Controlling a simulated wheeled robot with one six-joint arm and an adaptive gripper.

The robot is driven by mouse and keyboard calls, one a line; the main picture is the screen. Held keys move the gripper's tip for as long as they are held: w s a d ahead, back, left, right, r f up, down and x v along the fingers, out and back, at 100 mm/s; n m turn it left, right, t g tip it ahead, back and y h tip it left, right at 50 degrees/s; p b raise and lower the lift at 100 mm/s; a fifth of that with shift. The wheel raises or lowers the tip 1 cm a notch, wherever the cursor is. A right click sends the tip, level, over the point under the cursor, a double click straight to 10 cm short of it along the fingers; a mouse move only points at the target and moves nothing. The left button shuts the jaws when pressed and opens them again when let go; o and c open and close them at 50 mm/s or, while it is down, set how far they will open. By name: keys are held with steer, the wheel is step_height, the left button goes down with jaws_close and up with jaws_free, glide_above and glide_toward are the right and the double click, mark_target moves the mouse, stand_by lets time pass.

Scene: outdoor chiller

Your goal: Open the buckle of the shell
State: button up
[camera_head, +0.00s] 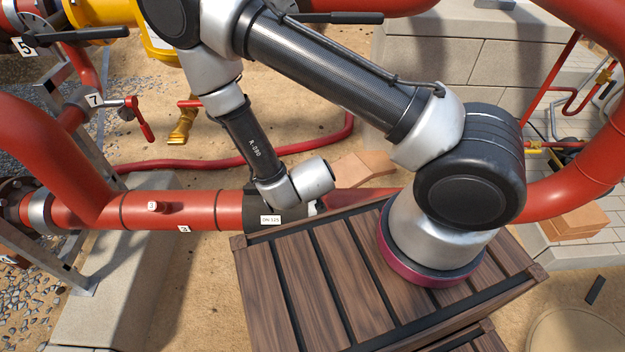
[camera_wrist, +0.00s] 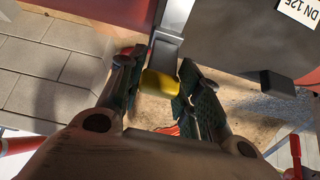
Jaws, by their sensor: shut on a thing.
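The shell (camera_head: 250,226) is a dark grey sleeve on the red pipe, with a white "DN 125" label, at the middle of the head view. It fills the upper right of the wrist view (camera_wrist: 245,42). The buckle shows in the wrist view as a metal lever with a yellow tip (camera_wrist: 160,84), beside a metal strip on the shell. My gripper (camera_wrist: 159,72) is shut on the yellow-tipped buckle, with one dark padded finger on each side of it. In the head view my wrist hides the fingers and the buckle.
The red pipe (camera_head: 90,208) runs left from the shell above a concrete block (camera_head: 120,270). A red valve handle (camera_head: 139,119) marked 7 is at upper left. A red hose (camera_head: 215,162) lies on the sand behind. A block wall (camera_head: 465,60) stands at the back.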

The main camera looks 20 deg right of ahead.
steer(key=shift+s+t, duration=0.1)
steer(key=shift+t, duration=0.2)
steer(key=o, duration=1)
steer(key=shift+o, duration=0.2)
step_height(320, 180, up, 10)
steer(key=shift+f, duration=0.1)
